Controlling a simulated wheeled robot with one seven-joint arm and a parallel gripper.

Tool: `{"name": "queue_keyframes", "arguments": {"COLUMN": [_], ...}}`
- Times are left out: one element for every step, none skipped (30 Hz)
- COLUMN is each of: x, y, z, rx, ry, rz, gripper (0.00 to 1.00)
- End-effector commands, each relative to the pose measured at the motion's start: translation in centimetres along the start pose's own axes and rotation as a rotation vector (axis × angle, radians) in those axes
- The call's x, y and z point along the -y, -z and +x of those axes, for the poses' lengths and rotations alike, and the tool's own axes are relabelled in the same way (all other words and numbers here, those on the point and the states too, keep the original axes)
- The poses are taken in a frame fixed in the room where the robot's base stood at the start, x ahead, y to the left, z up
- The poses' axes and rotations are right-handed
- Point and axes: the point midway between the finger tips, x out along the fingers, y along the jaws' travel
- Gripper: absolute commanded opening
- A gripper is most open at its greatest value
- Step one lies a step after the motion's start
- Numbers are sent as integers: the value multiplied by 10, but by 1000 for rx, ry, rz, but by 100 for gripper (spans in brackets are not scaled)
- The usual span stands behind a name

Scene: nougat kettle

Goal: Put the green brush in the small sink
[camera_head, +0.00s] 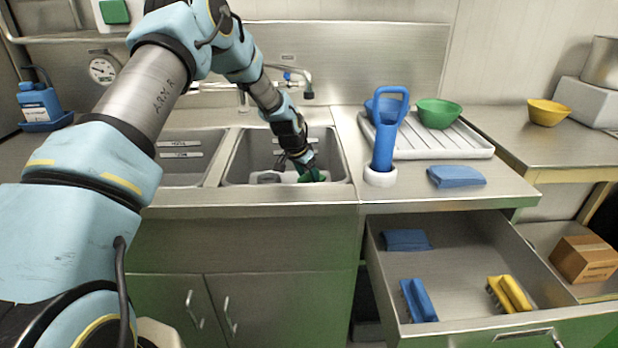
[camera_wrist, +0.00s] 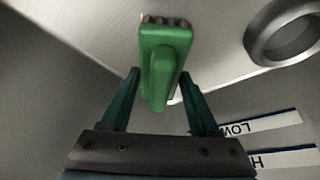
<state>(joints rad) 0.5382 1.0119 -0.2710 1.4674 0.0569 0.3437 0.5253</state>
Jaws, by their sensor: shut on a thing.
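The green brush (camera_wrist: 165,42) is between the two fingers of my gripper (camera_wrist: 158,80) in the wrist view, with its bristles toward the top of the picture. My gripper is shut on its handle. In the head view my gripper (camera_head: 303,168) reaches down into the right basin (camera_head: 238,160) of the steel sink. A bit of the green brush (camera_head: 314,176) shows there, low inside the basin. I cannot tell whether the brush touches the basin floor. The left basin (camera_head: 182,172) lies beside it, partly hidden by my arm.
A grey ring (camera_wrist: 285,30) shows near the brush in the wrist view. The faucet (camera_head: 290,74) stands behind the right basin. A blue scoop (camera_head: 384,140) stands in a white holder to the right. An open drawer (camera_head: 455,265) below holds a blue brush and a yellow brush.

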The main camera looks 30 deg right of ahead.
Motion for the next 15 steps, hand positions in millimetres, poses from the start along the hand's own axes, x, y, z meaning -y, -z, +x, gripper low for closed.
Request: {"name": "queue_keyframes", "arguments": {"x": [0,0,0,0,0,0,0,0,0,0,0,0,0,0,0], "y": [0,-1,-1,-2,-1,-1,-1,-1,-1,-1,-1,-1,-1,-1,-1], "z": [1,2,3,4,3,3,3,3,3,3,3,3,3,3,3], "rx": [0,0,0,0,0,0,0,0,0,0,0,0,0,0,0], "ry": [0,0,0,0,0,0,0,0,0,0,0,0,0,0,0], "rz": [0,0,0,0,0,0,0,0,0,0,0,0,0,0,0], "gripper": [0,0,0,0,65,69,73,76,81,84,87,92,92,92,92]}}
